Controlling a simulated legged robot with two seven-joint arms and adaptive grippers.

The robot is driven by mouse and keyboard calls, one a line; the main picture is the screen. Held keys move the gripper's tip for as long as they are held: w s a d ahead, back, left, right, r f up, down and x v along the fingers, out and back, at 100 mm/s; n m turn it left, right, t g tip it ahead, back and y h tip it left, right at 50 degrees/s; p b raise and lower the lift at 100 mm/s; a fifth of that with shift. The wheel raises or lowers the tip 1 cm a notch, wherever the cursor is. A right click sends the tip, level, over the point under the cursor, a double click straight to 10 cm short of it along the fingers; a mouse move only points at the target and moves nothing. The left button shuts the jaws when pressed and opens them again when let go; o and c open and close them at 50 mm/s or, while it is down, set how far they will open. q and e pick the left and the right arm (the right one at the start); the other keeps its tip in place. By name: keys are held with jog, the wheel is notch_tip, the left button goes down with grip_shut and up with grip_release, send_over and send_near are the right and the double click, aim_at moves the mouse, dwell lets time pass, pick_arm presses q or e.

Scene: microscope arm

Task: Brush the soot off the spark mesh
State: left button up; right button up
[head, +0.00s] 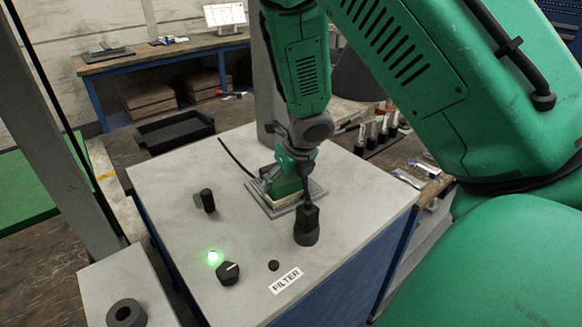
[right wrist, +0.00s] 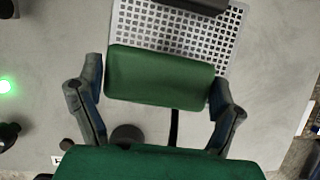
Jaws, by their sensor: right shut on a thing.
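My right gripper (head: 290,163) is shut on a green brush (head: 284,187) with pale bristles, held over the spark mesh (head: 319,187). The mesh is a grey perforated plate on the light grey cabinet top. In the right wrist view, the fingers (right wrist: 157,78) grip both ends of the brush (right wrist: 160,78), and the mesh (right wrist: 150,25) lies beyond and partly under it. The bristles look to be at or just above the mesh; I cannot tell whether they touch. Soot cannot be made out on the visible mesh. My left gripper is not in view.
A black post (head: 307,226) stands by the mesh's near right corner. A black handle (head: 206,200), a lit green lamp (head: 213,257), a black knob (head: 229,273) and a FILTER label (head: 286,280) are on the cabinet top (head: 175,180). The front right of the top is clear.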

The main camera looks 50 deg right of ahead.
jog(key=shift+a+f, duration=0.1)
jog(key=shift+a, duration=0.3)
jog(key=shift+d, duration=0.15)
jog(key=shift+s+d, duration=0.2)
jog(key=shift+d, duration=1)
jog(key=shift+d, duration=0.1)
jog(key=shift+s+d, duration=0.15)
jog(key=shift+d, duration=0.45)
jog(key=shift+s+d, duration=0.15)
jog(key=shift+d, duration=0.4)
jog(key=shift+a, duration=0.1)
jog(key=shift+w+a, duration=0.15)
jog(key=shift+a, duration=0.5)
jog(key=shift+w+a, duration=0.15)
jog(key=shift+a, duration=0.45)
